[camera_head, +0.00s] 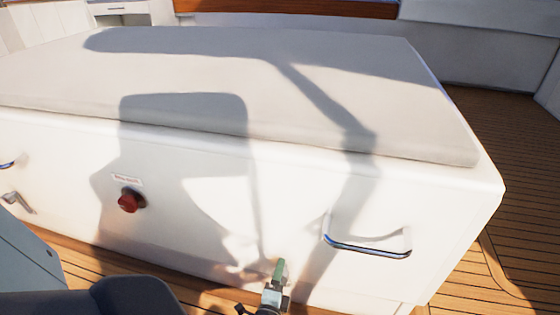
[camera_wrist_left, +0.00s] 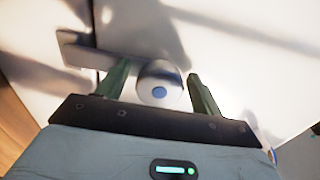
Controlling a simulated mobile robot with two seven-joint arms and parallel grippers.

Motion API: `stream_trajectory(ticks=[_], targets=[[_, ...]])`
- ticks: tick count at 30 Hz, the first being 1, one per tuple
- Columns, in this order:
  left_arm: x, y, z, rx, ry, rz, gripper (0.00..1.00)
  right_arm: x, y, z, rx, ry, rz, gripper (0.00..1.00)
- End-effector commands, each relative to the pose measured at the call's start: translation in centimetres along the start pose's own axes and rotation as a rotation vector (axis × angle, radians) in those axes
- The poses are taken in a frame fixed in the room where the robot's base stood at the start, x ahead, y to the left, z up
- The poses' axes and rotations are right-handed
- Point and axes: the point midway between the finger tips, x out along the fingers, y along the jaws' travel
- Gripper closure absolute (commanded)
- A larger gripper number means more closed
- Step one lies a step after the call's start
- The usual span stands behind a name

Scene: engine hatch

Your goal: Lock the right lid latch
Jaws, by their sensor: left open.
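The right lid latch (camera_wrist_left: 160,86) shows in the left wrist view as a round metal knob with a blue-grey centre. Its flat lever (camera_wrist_left: 82,50) runs out to the upper left along the white hatch front. My left gripper (camera_wrist_left: 158,72) is open, with one green finger on each side of the knob. I cannot tell whether either finger touches it. In the head view my left gripper (camera_head: 279,272) is low at the hatch front, left of the right handle, and the latch there is hidden. My right gripper is not in view.
The white hatch box (camera_head: 440,210) has a pale cushioned top (camera_head: 220,75). A chrome handle (camera_head: 368,249) sticks out at the right, a red knob (camera_head: 130,201) farther left. Another latch (camera_head: 16,202) is at the far left. Wooden deck (camera_head: 520,180) lies open to the right.

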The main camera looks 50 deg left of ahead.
Motion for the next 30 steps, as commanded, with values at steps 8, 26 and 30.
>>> stream_trajectory(ticks=[8,26,30], targets=[[-4.2,-0.1,-0.1,-0.001,0.001,0.002,0.34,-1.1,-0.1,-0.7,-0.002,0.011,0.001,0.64],[-7.5,0.0,-0.1,0.0,0.001,0.0,0.34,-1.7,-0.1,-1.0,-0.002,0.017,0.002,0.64],[-7.5,0.0,-0.1,0.0,0.001,0.001,0.34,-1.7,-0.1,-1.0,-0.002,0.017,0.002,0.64]])
